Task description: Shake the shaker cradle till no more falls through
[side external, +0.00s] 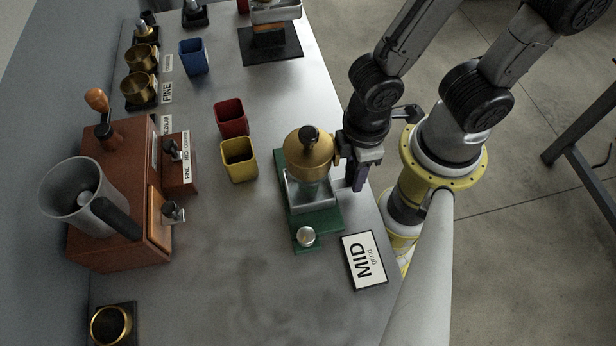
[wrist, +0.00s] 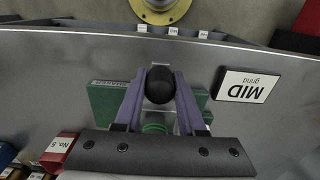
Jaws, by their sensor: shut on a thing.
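The shaker cradle has a green base (side external: 327,222), a pale metal tray (side external: 297,193) and a brass dome with a black knob (side external: 309,137) on top. A round silver knob (side external: 306,236) sits at the near end of the base. My gripper (side external: 357,178) is at the cradle's right side, level with the dome. In the wrist view, the purple fingers of my gripper (wrist: 160,77) are shut on a black rounded handle (wrist: 160,88), with the green base (wrist: 103,98) beneath. The side view hides the grip itself, and I cannot see inside the cradle.
A yellow cup (side external: 239,160) and a red cup (side external: 231,118) stand left of the cradle. A MID grind card (side external: 363,260) lies close to its near right. A brown grinder (side external: 115,180) with a grey cup stands farther left. The table's right edge is close to my gripper.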

